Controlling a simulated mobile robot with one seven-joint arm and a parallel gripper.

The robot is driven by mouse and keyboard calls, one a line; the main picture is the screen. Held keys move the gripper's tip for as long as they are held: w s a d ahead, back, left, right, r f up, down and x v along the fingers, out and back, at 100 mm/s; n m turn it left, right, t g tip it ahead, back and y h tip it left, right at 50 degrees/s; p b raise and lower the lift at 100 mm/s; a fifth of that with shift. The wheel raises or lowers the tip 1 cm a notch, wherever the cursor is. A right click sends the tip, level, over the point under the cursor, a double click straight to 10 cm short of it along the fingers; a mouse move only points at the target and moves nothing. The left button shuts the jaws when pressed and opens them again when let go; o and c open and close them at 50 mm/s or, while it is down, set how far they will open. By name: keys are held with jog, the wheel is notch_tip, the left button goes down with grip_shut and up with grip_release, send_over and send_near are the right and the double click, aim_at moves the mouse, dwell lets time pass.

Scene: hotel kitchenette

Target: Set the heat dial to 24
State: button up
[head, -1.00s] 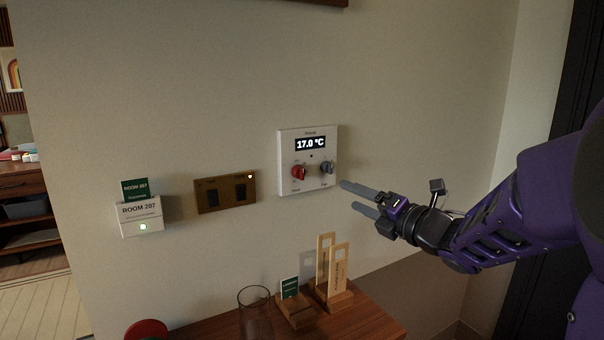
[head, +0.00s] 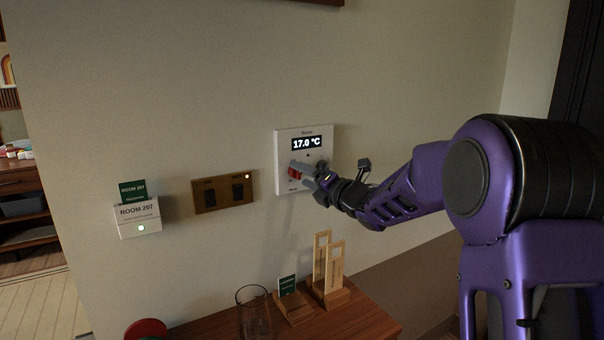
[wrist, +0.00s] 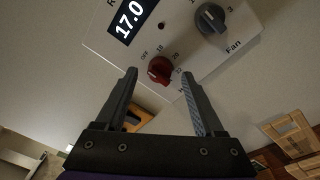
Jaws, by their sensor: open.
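The white thermostat panel (head: 283,149) is on the wall, and its display (head: 307,143) reads 17.0 °C. The red heat dial (wrist: 161,70) sits low on the panel in the wrist view, with OFF and numbers around it. In the head view the red dial (head: 294,173) is partly hidden by my gripper. My gripper (wrist: 158,80) is open, its two fingers pointing at the panel on either side of the red dial's line. I cannot tell whether the fingertips reach past the dial's face. The grey fan dial (wrist: 211,18) is beside the red one.
A brown switch plate (head: 223,193) and a ROOM 207 card holder (head: 138,217) are on the wall to the left. Below, a wooden table (head: 375,322) holds a glass (head: 254,312), a small green sign (head: 288,285) and wooden tags (head: 335,268).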

jog(key=shift+w+a, duration=0.4)
jog(key=shift+w, duration=0.05)
grip_shut()
jog(key=shift+f, duration=0.1)
